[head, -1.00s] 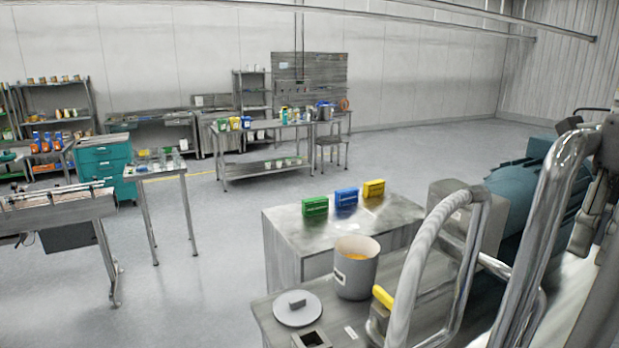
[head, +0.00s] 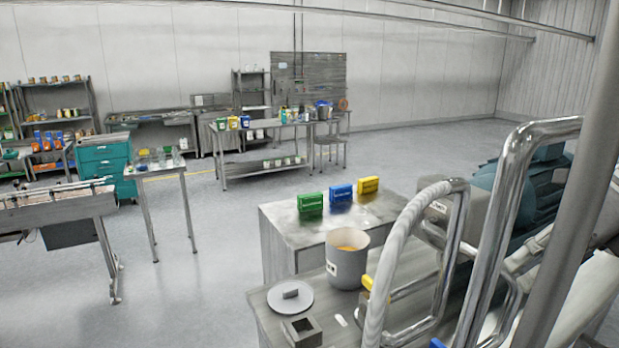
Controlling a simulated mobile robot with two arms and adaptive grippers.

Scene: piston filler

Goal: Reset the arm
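Pale, smooth parts at the lower right edge of the head view look like my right arm (head: 592,298), behind a grey upright pole and bent metal tubes. I cannot make out the fingertips of my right gripper there, nor whether it is open or shut. My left gripper is not in view. Nothing can be seen held.
Bent shiny tubes (head: 514,165) stand close by at right. A grey bucket (head: 346,268) with orange contents and a round lid (head: 291,297) are on the near bench. Green (head: 311,203), blue (head: 341,195) and yellow (head: 368,185) boxes stand behind.

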